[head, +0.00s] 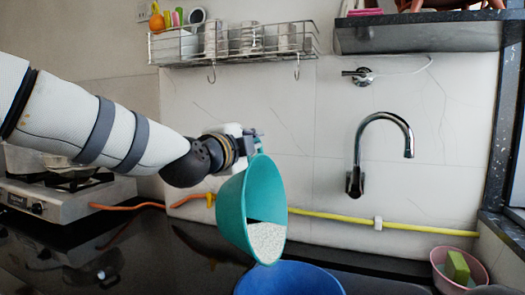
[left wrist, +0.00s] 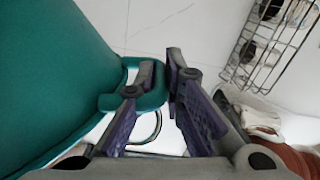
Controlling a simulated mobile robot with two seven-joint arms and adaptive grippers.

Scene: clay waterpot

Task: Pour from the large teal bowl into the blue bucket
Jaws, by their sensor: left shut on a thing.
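The large teal bowl (head: 236,207) is held up and tilted in the head view, its mouth facing down and to the right. White granular contents (head: 267,241) lie at its lower rim. My left gripper (head: 252,141) is shut on the teal bowl's handle. In the left wrist view my left gripper (left wrist: 164,92) has its fingers at the handle (left wrist: 150,98) of the teal bowl (left wrist: 60,80). The blue bucket (head: 288,279) is just below the bowl's lower rim, cut off by the bottom edge. My right gripper is not in view.
A tap (head: 384,135) is on the wall to the right. A pink basin (head: 459,268) holds a green sponge (head: 458,267) at the lower right. A wire rack (head: 236,45) hangs above. A stove (head: 66,195) stands on the dark counter at left.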

